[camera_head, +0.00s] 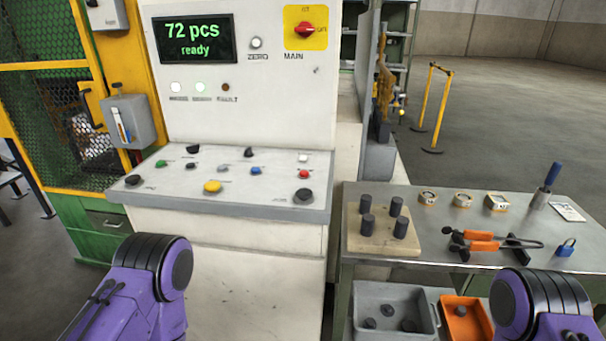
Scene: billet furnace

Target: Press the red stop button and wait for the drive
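The control console (240,192) stands ahead of me with a sloped panel of several buttons and knobs. A small red button (304,174) sits at the right of the panel, above a large black knob (302,196). The display (193,40) above reads "72 pcs ready" in green. Two white lamps (199,87) look lit, and the fault lamp (225,87) looks dark. Purple links of both my arms show at the bottom left and bottom right. Neither gripper shows in the view.
A red main switch (305,29) on a yellow plate is at the upper right of the console. To the right, a metal table (385,262) holds dark billets on a board (386,243), orange-handled tongs (483,246) and a blue padlock (566,247). Bins stand below. A yellow mesh guard (40,110) is left.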

